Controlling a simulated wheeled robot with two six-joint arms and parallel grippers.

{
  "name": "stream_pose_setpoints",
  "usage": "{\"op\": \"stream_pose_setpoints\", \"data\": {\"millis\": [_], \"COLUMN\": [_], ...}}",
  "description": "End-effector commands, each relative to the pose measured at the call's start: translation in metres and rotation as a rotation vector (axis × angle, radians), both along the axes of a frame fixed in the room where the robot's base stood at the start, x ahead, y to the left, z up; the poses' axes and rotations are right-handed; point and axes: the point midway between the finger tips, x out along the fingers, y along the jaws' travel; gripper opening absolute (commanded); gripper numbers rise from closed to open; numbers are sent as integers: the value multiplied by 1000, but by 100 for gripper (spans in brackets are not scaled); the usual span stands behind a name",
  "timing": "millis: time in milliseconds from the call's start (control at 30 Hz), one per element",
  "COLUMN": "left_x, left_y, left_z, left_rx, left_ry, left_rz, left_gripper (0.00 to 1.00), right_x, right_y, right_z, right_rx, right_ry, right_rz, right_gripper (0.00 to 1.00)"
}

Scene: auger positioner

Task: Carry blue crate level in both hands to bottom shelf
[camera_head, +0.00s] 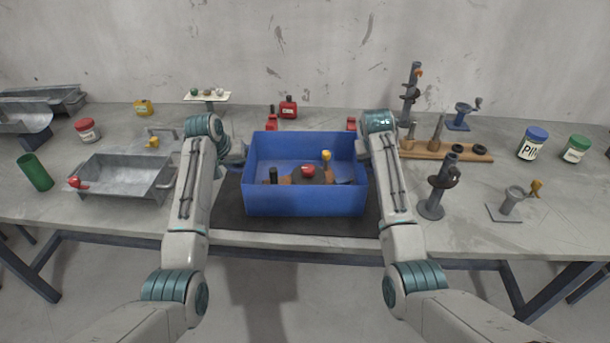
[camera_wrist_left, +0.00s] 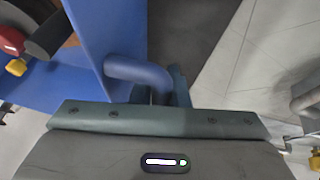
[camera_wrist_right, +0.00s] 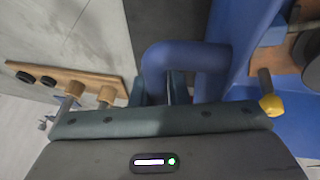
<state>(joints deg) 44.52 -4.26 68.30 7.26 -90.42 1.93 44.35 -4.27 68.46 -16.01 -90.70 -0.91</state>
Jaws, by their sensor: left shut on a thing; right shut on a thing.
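The blue crate (camera_head: 305,202) is over the dark mat (camera_head: 228,215) at the table's front middle, and looks level. I cannot tell whether it touches the mat. Inside are a red-topped part (camera_head: 308,171), a yellow-knobbed part (camera_head: 326,156) and a black-handled part (camera_head: 273,175). My left gripper (camera_wrist_left: 165,88) is shut on the crate's left handle (camera_wrist_left: 138,71), a blue bar. My right gripper (camera_wrist_right: 178,88) is shut on the right handle (camera_wrist_right: 190,56). In the head view the arms partly hide both grippers. No bottom shelf can be made out.
A grey metal tray (camera_head: 122,175) lies left of my left arm, near a green cup (camera_head: 35,172). Right are a dark stand (camera_head: 438,188), a small crank device (camera_head: 512,200) and a wooden rack (camera_head: 470,152). Red clamps (camera_head: 272,124) and a red can (camera_head: 288,107) stand behind the crate.

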Motion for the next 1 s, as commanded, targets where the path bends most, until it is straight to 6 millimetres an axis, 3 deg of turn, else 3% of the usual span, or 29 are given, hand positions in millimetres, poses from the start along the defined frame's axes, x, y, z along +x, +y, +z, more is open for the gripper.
{"op": "stream_pose_setpoints", "data": {"millis": [367,1000], "left_x": [1,1], "left_y": [0,0], "left_z": [9,53], "left_rx": [-1,-1], "left_ry": [-5,-4], "left_rz": [0,-1], "left_gripper": [0,0], "right_x": [1,1], "right_y": [0,0], "right_z": [9,52], "right_rx": [0,0], "right_ry": [-4,-4], "right_rz": [0,0], "right_gripper": [0,0]}}
